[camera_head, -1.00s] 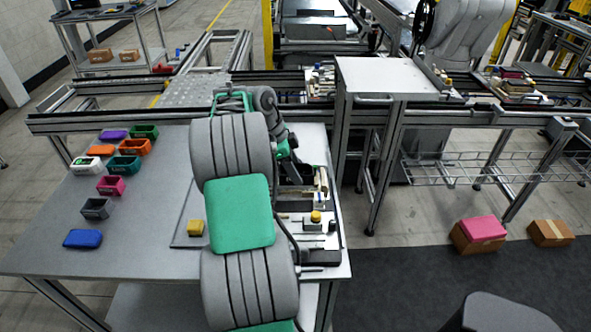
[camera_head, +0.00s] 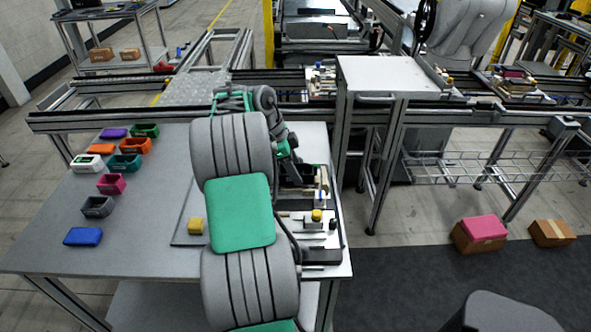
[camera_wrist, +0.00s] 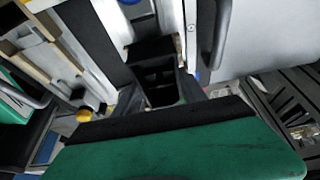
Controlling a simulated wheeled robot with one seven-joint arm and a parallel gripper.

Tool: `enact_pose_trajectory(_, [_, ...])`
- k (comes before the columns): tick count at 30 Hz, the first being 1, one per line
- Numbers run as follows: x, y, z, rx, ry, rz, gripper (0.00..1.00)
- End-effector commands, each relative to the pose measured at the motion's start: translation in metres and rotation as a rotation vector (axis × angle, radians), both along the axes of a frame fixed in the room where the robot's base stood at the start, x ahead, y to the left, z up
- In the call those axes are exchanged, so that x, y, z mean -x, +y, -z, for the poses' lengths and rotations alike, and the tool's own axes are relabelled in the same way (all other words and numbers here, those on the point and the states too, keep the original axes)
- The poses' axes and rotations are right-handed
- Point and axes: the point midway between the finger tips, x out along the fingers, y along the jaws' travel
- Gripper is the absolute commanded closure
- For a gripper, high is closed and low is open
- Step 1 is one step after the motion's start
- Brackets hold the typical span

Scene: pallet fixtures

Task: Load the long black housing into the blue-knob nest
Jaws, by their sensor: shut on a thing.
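My gripper (camera_wrist: 160,92) is shut on the long black housing (camera_wrist: 156,72), an open-topped black box with inner dividers, held between the two dark fingers. In the head view my gripper (camera_head: 291,176) is a dark shape above the fixture plate at the right of the table, partly hidden by my arm, and the housing cannot be told apart from it there. A blue round part (camera_wrist: 129,2), possibly the blue knob, is cut off at the top edge of the wrist view. The nest itself is not clear in either view.
A raised metal stand (camera_head: 385,75) is behind right.

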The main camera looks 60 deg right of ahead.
Motion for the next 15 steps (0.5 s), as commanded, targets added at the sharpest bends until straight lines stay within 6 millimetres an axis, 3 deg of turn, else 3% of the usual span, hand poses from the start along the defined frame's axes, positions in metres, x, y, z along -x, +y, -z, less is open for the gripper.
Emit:
enact_pose_trajectory(11, [-0.0001, -0.0003, 0.0125, 0.001, -0.001, 0.001, 0.96])
enact_pose_trajectory(12, [-0.0002, -0.0004, 0.0110, 0.002, -0.001, 0.000, 0.49])
enact_pose_trajectory(15, [0.0000, -0.0002, 0.0109, 0.001, -0.001, 0.001, 0.41])
